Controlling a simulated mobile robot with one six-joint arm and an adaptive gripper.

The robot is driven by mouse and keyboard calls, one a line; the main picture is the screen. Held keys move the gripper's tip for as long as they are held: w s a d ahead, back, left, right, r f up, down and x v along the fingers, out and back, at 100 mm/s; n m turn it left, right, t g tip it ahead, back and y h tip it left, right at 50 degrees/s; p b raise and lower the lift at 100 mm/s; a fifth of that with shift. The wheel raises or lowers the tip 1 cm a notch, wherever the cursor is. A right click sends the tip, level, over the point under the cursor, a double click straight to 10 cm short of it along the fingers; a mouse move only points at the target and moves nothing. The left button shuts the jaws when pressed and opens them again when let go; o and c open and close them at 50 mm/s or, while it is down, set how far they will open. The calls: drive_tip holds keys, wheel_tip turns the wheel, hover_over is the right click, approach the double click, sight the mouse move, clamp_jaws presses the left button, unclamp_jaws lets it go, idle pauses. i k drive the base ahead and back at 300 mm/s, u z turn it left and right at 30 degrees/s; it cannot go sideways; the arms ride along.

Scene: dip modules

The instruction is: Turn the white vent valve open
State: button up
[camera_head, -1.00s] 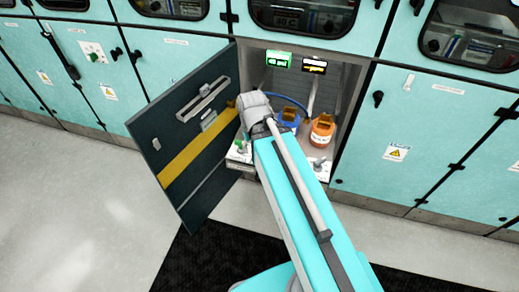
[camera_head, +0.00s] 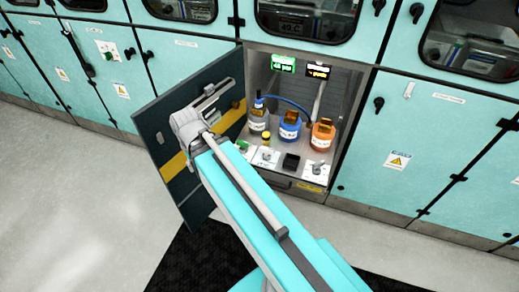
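Inside the open cabinet, two white plates with small pale handles lie on the floor of the compartment: a left valve plate (camera_head: 265,158) and a right valve plate (camera_head: 317,171). I cannot tell which is the vent valve, or how its handle is set. My arm's grey wrist (camera_head: 188,122) is left of both plates, in front of the open door. The gripper fingers are hidden from this view, so I cannot see what they are doing.
The dark cabinet door (camera_head: 160,140) stands open to the left. A grey bottle (camera_head: 258,122), a blue bottle (camera_head: 290,127) and an orange bottle (camera_head: 322,135) stand behind the plates. A black block (camera_head: 291,161) sits between the plates. Two displays (camera_head: 284,64) hang above.

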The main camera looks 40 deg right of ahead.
sight(267, 151)
drive_tip(key=u, duration=0.1)
drive_tip(key=k, duration=0.8)
drive_tip(key=z, duration=0.75)
drive_tip(key=i, duration=0.5)
